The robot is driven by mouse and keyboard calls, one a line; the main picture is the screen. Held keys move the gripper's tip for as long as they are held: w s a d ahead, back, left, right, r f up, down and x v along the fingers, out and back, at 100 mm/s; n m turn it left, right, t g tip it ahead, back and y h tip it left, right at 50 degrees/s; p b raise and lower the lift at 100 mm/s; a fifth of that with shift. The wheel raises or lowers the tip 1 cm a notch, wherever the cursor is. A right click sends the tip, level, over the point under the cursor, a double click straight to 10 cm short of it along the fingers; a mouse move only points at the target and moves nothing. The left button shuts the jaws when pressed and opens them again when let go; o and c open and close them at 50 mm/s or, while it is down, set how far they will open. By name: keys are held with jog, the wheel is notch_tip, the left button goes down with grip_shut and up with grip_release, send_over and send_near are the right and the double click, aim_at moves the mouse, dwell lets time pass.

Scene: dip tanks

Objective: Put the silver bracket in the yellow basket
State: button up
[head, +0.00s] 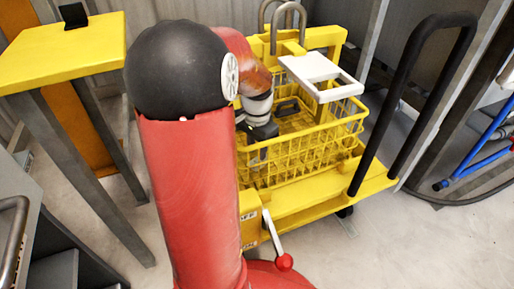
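The yellow basket (310,155) is an open wire-mesh basket on a yellow wheeled cart, right of my arm. My gripper (261,148) points down into the left part of the basket, at its near-left wall. My red arm and its black joint hide part of that side. A small grey shape shows through the mesh below the gripper; I cannot tell whether it is the silver bracket or a finger. Whether the fingers are open or shut is not clear. I cannot identify the silver bracket with certainty.
A white rectangular frame (345,89) stands over the basket's back right. The cart has a black handle (392,105) at right and a red-knobbed lever (284,262) in front. A yellow-topped stand (65,52) is at left. Blue and red tubes (478,163) are at far right.

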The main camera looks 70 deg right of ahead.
notch_tip(320, 180, up, 13)
jog(key=p, duration=0.2)
jog(key=shift+f, duration=0.2)
jog(key=shift+w, duration=0.1)
jog(key=w+a+r+n+t+h, duration=0.1)
jog(key=w+a+r+n+t, duration=0.2)
jog(key=w+a+n, duration=1.15)
jog(key=a+n+t+y, duration=0.1)
jog(key=a+n+t, duration=0.2)
jog(key=a+n, duration=1.4)
jog(key=a+r+m+p, duration=0.4)
jog(key=a+m+p, duration=0.2)
jog(key=a+m, duration=0.2)
jog(key=shift+s+r, duration=0.15)
jog(key=shift+r, duration=0.1)
